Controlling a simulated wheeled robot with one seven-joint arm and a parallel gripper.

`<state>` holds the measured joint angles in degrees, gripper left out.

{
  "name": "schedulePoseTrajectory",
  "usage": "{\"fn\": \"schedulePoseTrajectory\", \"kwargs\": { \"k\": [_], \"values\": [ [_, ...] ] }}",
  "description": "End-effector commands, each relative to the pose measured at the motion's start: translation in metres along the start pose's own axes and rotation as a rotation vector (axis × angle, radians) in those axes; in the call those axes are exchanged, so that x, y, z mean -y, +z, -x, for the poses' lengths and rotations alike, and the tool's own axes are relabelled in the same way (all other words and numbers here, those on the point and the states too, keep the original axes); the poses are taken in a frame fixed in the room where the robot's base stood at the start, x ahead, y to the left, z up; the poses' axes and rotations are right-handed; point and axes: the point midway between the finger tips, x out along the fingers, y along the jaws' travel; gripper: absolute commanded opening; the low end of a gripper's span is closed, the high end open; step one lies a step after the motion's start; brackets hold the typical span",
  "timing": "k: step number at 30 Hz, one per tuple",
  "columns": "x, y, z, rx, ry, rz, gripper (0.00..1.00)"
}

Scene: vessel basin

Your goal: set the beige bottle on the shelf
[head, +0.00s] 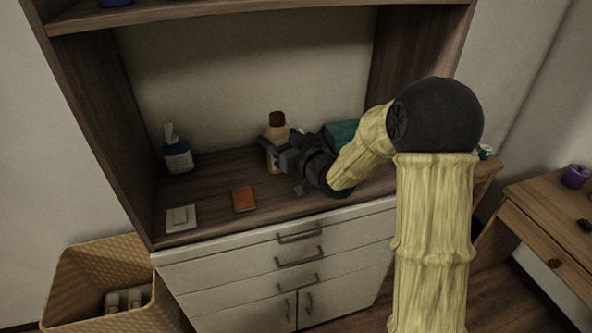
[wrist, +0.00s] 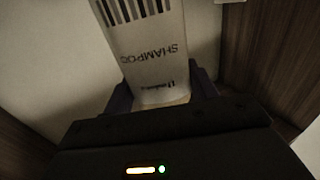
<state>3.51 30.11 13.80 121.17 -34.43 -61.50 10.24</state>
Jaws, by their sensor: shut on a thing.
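The beige bottle (head: 278,130) has a brown cap and stands upright in the head view, near the back of the cabinet's wooden counter. My gripper (head: 271,145) is shut on it, with dark blue fingers on either side of its body. In the wrist view the bottle (wrist: 150,50) shows a pale label reading SHAMPOO and a barcode, between the two fingers. Its lower part is partly hidden by my gripper in the head view, so I cannot tell whether it touches the counter. An upper shelf board (head: 200,12) crosses the cabinet above.
On the counter (head: 215,178) are a blue-and-white pump bottle (head: 177,156), a white dish (head: 182,218), an orange-brown flat item (head: 243,199) and a teal box (head: 340,134). A wicker basket (head: 75,280) stands lower left. A desk with a purple pot (head: 575,176) is at right.

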Motion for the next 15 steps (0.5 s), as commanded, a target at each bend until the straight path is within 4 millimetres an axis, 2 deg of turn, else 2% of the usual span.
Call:
{"fn": "schedulePoseTrajectory", "kwargs": {
  "k": [4,10,15],
  "values": [
    [0.0,0.014,0.0,0.004,-0.001,-0.004,0.3],
    [0.0,0.049,0.0,0.003,0.0,-0.005,0.3],
    [0.0,0.058,0.0,-0.001,0.0,-0.001,0.3]
  ]
}}
